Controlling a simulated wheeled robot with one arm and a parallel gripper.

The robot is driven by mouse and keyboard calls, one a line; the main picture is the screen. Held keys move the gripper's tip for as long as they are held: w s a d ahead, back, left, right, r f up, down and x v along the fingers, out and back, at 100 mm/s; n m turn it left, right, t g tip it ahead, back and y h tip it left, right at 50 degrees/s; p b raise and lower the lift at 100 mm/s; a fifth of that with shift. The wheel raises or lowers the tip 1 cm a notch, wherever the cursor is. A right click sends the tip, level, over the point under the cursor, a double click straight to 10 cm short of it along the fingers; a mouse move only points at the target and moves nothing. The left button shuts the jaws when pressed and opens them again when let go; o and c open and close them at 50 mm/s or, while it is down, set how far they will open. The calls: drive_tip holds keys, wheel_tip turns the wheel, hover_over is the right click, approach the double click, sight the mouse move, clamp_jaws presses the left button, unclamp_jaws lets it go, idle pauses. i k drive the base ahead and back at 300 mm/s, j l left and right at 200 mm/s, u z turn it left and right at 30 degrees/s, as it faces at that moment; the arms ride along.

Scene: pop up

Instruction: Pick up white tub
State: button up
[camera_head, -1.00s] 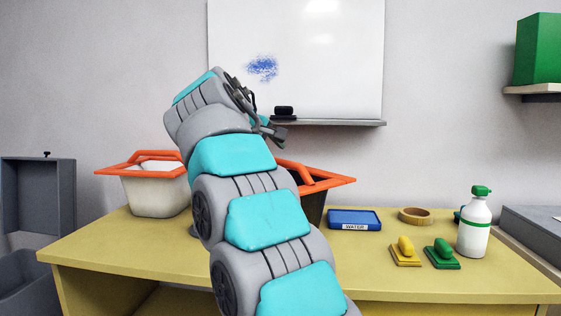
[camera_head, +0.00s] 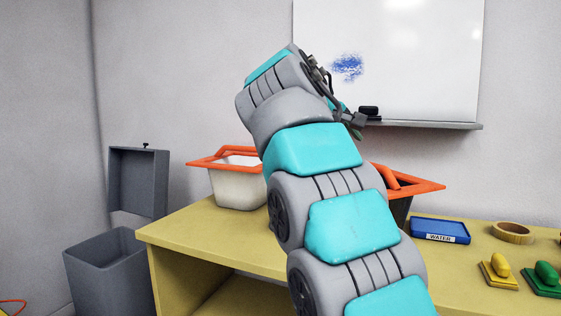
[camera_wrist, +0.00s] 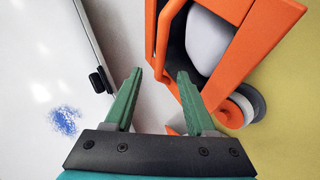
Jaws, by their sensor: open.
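The white tub (camera_head: 238,188) has an orange rim and handle. It stands upright on the left part of the yellow table in the head view, partly hidden by my arm. My gripper (camera_head: 350,122) is raised above the table near the whiteboard, to the right of the white tub and apart from it. In the wrist view my gripper (camera_wrist: 160,92) shows two green fingers spread apart with nothing between them.
A dark tub (camera_head: 397,205) with an orange rim stands behind my arm. An orange-rimmed container (camera_wrist: 255,60) with a white rounded thing fills the wrist view's upper right. A grey lidded bin (camera_head: 110,275) stands left of the table (camera_head: 185,225). A blue WATER box (camera_head: 440,229) lies right.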

sight(237, 181)
drive_tip(key=i+u, duration=0.3)
drive_tip(key=u, duration=0.15)
drive_tip(key=i+l+u, duration=0.1)
drive_tip(key=i+u, duration=0.15)
drive_tip(key=u, duration=0.15)
drive_tip(key=i+l+u, duration=0.2)
drive_tip(key=u, duration=0.25)
